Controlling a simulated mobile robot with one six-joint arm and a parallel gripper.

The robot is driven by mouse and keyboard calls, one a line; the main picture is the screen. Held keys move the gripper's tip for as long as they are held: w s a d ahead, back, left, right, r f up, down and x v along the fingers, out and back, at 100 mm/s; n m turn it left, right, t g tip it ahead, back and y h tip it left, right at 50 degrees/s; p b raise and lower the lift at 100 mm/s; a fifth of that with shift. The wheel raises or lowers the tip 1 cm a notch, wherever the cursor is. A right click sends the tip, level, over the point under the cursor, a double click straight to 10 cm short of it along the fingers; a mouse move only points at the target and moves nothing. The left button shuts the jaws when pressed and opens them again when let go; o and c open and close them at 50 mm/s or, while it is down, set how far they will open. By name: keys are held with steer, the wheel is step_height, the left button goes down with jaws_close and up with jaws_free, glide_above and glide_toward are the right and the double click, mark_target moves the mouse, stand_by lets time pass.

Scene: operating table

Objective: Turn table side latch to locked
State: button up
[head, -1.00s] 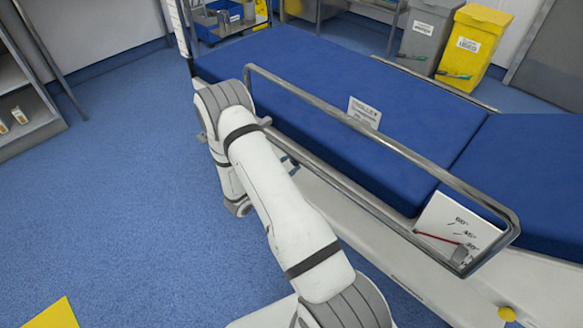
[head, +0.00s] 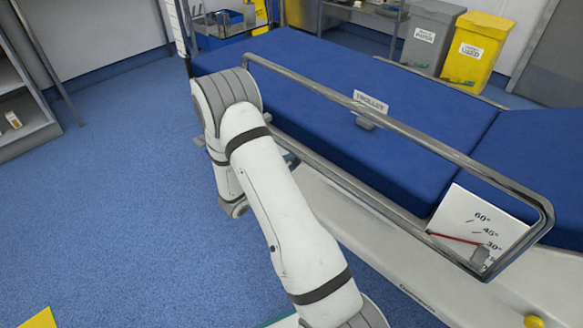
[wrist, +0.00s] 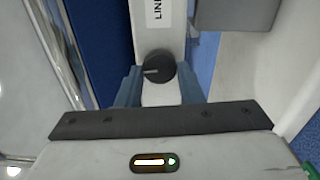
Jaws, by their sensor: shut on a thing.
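The table side latch shows in the wrist view as a dark round knob (wrist: 157,68) with a pale line across it. It sits on a white part at the table side. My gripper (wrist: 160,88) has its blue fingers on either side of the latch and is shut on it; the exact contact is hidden. In the head view my arm hides the latch and most of my gripper. The operating table (head: 330,75) has a blue mattress and a white side.
A metal side rail (head: 400,128) runs along the table, with an angle scale (head: 476,222) and red pointer near its right end. A grey bin (head: 430,38) and a yellow bin (head: 475,48) stand behind. A shelf (head: 18,100) is at left; the blue floor between is clear.

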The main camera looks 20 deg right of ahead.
steer(key=shift+w+a+r+m+b, duration=0.1)
steer(key=shift+w+m+b, duration=0.05)
steer(key=shift+m+b, duration=0.2)
stand_by(0.3)
steer(key=o, duration=1)
steer(key=shift+c, duration=0.2)
steer(key=p+v, duration=0.2)
steer(key=v, duration=0.5)
steer(key=shift+s+a, duration=0.25)
steer(key=shift+a, duration=0.05)
